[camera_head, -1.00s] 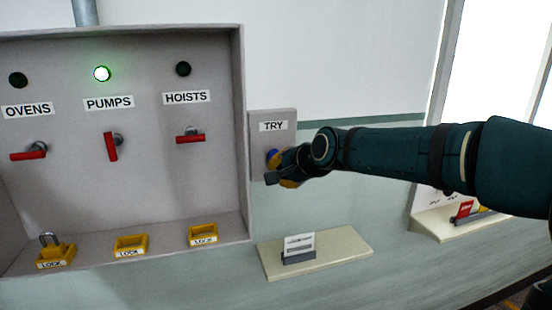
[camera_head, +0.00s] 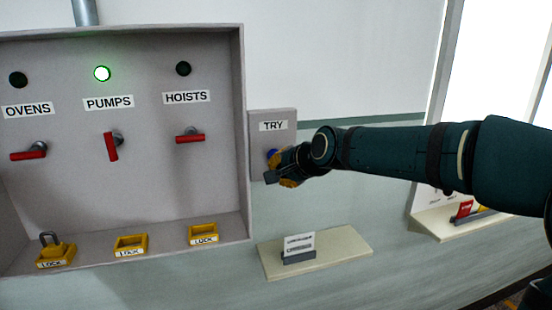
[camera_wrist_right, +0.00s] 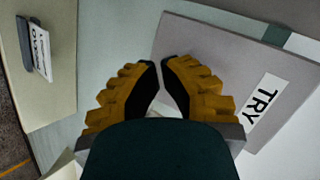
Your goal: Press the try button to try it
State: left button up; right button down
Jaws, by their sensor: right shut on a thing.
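The grey TRY box (camera_head: 285,118) is on the wall at the right side of the switch cabinet. Its blue try button (camera_head: 271,154) shows only partly beside my right gripper (camera_head: 275,170). My right gripper's yellow and black fingers are at the button. In the right wrist view the fingertips (camera_wrist_right: 161,64) are close together in front of the grey TRY plate (camera_wrist_right: 215,55), and the button is hidden there. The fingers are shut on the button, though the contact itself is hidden. How far the button is pressed cannot be seen. My left gripper is out of view.
In the cabinet (camera_head: 215,60), the PUMPS lamp (camera_head: 102,74) glows green; the OVENS and HOISTS lamps are dark. The PUMPS handle (camera_head: 111,146) is vertical, the others roughly horizontal. A padlock (camera_head: 52,246) sits at the left LOCK tray. A shelf (camera_head: 340,245) with a card is below.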

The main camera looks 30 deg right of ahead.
jog(key=shift+w, duration=0.15)
dwell(0.4)
jog(key=shift+w+d, duration=0.1)
jog(key=shift+w, duration=0.2)
jog(key=shift+w+d, duration=0.15)
jog(key=shift+w, duration=0.3)
dwell(0.8)
jog(key=shift+s, duration=0.15)
jog(key=shift+s+a, duration=0.25)
jog(key=shift+s, duration=0.5)
jog(key=s, duration=0.2)
jog(key=s+a, duration=0.1)
jog(key=s, duration=0.2)
jog(key=shift+p, duration=0.35)
jog(key=shift+a+f, duration=0.1)
dwell(0.8)
